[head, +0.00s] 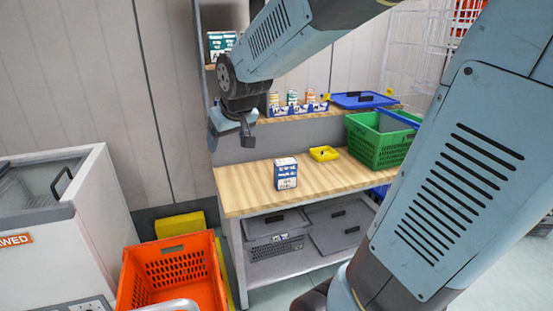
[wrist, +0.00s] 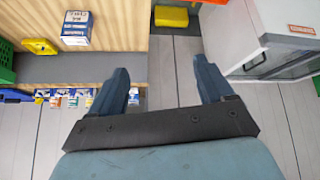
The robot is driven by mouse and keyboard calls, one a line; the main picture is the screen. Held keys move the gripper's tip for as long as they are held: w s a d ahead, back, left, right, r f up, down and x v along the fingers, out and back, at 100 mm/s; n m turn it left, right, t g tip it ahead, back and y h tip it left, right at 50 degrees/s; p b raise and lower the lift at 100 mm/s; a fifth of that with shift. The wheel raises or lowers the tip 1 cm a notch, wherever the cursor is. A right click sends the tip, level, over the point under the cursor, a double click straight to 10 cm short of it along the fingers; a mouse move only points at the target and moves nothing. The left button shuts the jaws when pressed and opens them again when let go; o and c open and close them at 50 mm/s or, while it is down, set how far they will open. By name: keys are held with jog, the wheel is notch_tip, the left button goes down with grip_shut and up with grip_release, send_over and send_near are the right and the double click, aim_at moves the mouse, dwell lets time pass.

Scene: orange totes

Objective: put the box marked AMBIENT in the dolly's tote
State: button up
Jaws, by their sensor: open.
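A blue-and-white box (head: 286,174) stands upright on the wooden bench, near its front edge; its print is too small to read. It also shows in the wrist view (wrist: 76,28), at top left. Another box (head: 220,44) with a teal and white label sits on the upper shelf at left, its print also unreadable. An orange tote (head: 174,275) stands low on the floor left of the bench, and its visible inside looks empty. My gripper (head: 234,137) is open and empty, above and left of the bench box. Its two fingers (wrist: 164,86) are spread apart in the wrist view.
Small containers (head: 292,99) stand on the shelf behind. A white cabinet (head: 50,225) stands at left. Grey crates (head: 277,235) lie under the bench.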

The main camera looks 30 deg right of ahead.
jog(key=s+d+r, duration=0.1)
jog(key=s, duration=0.8)
jog(key=s+d+r+m+g, duration=0.1)
jog(key=s+d, duration=0.1)
jog(key=s, duration=0.7)
jog(key=shift+s+d+m, duration=0.2)
jog(key=shift+s+m, duration=0.1)
jog(key=shift+c, duration=0.4)
